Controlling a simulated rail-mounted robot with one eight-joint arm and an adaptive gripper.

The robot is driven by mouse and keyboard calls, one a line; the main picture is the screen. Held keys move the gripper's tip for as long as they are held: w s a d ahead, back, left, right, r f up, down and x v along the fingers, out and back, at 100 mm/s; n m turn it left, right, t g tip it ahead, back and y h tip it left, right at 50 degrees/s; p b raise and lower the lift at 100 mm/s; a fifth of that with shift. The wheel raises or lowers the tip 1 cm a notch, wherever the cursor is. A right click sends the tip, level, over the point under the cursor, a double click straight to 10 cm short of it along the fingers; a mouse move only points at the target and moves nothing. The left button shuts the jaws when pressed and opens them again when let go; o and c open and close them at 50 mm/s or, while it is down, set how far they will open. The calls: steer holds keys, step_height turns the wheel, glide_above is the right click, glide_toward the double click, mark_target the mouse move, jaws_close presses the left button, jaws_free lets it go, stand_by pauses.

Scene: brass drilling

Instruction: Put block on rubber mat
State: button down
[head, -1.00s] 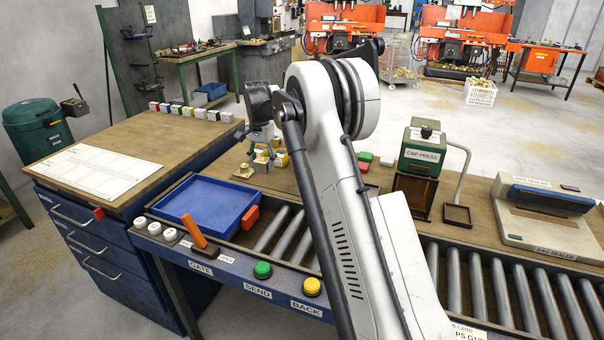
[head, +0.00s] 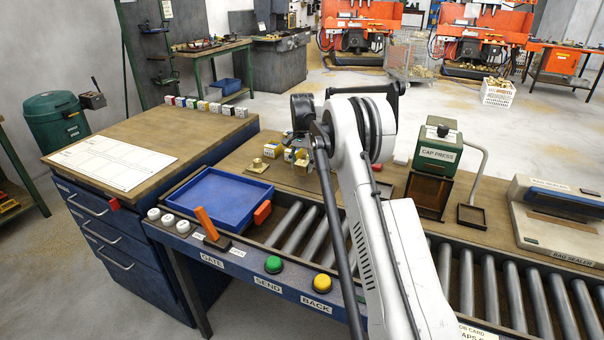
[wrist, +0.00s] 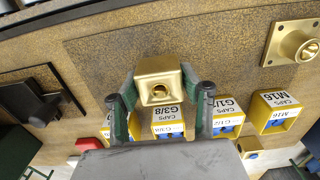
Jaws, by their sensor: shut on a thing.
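A brass block (wrist: 160,80) with a round hole in its face sits between the two fingers of my gripper (wrist: 162,98) in the wrist view. My gripper is shut on it. In the head view my gripper (head: 301,152) is partly hidden by my arm, with the brass block (head: 302,168) low at its tips. A dark, flat rectangle that looks like the rubber mat (wrist: 205,45) lies on the bench beneath the block in the wrist view. I cannot tell whether the block touches it. In the head view my arm mostly hides that area.
Yellow cap boxes (wrist: 276,111) stand in a row close to my gripper. A flanged brass fitting (wrist: 296,46) lies to the right in the wrist view. In the head view, a blue tray (head: 212,228) lies in front and the cap press (head: 437,158) stands right.

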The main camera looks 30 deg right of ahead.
mark_target(302, 172)
steer(key=shift+f, duration=1.6)
steer(key=shift+f, duration=0.1)
steer(key=c, duration=1)
jaws_free()
steer(key=shift+c, duration=0.2)
